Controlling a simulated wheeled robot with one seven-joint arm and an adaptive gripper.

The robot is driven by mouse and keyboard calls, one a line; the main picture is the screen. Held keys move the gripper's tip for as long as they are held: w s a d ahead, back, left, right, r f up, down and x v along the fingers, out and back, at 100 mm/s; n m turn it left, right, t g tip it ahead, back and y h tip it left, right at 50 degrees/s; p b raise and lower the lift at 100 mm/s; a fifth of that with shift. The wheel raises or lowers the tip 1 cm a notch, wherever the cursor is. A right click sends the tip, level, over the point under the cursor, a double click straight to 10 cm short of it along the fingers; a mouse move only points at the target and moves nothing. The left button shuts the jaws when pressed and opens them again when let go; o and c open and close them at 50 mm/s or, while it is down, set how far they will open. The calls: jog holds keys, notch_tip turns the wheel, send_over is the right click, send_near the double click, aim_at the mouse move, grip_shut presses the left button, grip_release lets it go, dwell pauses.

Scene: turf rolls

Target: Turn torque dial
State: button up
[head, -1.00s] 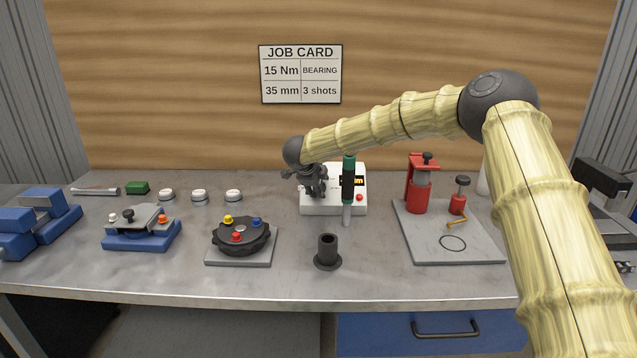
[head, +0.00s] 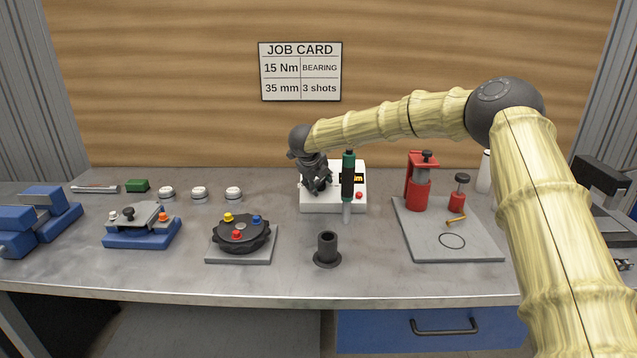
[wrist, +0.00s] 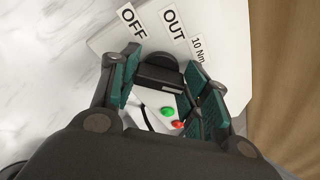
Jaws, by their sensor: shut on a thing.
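The torque dial, a dark knob (wrist: 160,74), sits on the face of a white box (head: 318,207) at the back of the bench. My gripper (head: 318,184) reaches the box from behind and above. In the wrist view my gripper (wrist: 163,86) has its green-padded fingers on both sides of the dial and is shut on it. Labels OFF, OUT and 10 Nm show beside the dial. In the head view my gripper hides the dial, and its exact setting cannot be read. The box's display (head: 352,180) is partly covered.
A black holder (head: 327,250) stands nearer. A red press (head: 417,190) is at right, a round fixture (head: 241,233) at left. The job card (head: 301,71) reads 15 Nm.

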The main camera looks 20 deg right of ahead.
dwell(0.4)
jog(key=o, duration=1)
jog(key=v, duration=1.2)
jog(key=shift+d, duration=0.1)
